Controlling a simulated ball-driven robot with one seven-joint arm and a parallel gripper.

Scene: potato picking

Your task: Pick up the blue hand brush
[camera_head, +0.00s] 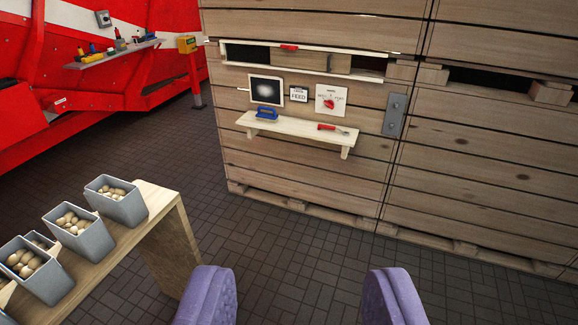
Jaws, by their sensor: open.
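The blue hand brush (267,114) lies on the left part of a small wooden shelf (290,129) fixed to the wooden crate wall. It is small and far off in the view. My gripper (297,298) shows at the bottom edge as two purple padded fingers, wide apart and empty. The fingers are well short of the shelf, with open floor between. The brush is fully in sight and nothing covers it.
A red-handled tool (331,128) lies on the shelf's right part. Pictures and a grey metal plate (395,115) are on the crate wall (480,150). A wooden bench (165,215) with grey potato bins (117,205) stands at left. Red machinery (60,110) is behind. The dark floor between is clear.

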